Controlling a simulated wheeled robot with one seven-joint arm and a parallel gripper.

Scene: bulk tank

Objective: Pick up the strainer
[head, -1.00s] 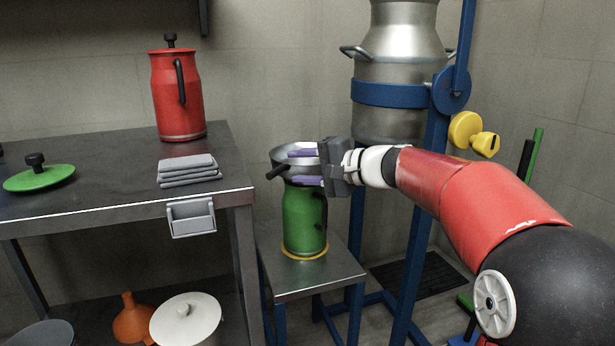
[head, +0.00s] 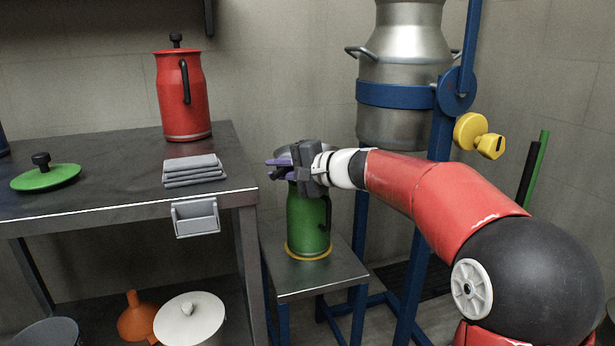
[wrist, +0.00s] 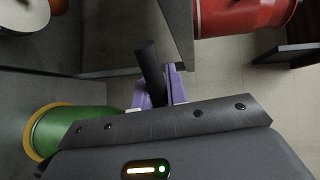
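The strainer (head: 289,154) is a grey metal bowl with a dark handle, at the top of the green can (head: 308,222). My gripper (head: 281,167) hides most of the bowl in the head view. In the wrist view the dark handle (wrist: 148,62) sticks out between the purple fingers of my gripper (wrist: 160,88). The fingers lie close on both sides of the handle and look shut on it. The bowl is not visible in the wrist view. I cannot tell whether the strainer still touches the can.
The green can stands on a small metal stand (head: 322,276). The bench (head: 110,205) at left holds a red can (head: 183,100), folded grey cloths (head: 193,171) and a green lid (head: 45,178). A large metal tank (head: 402,70) in a blue frame stands behind my arm.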

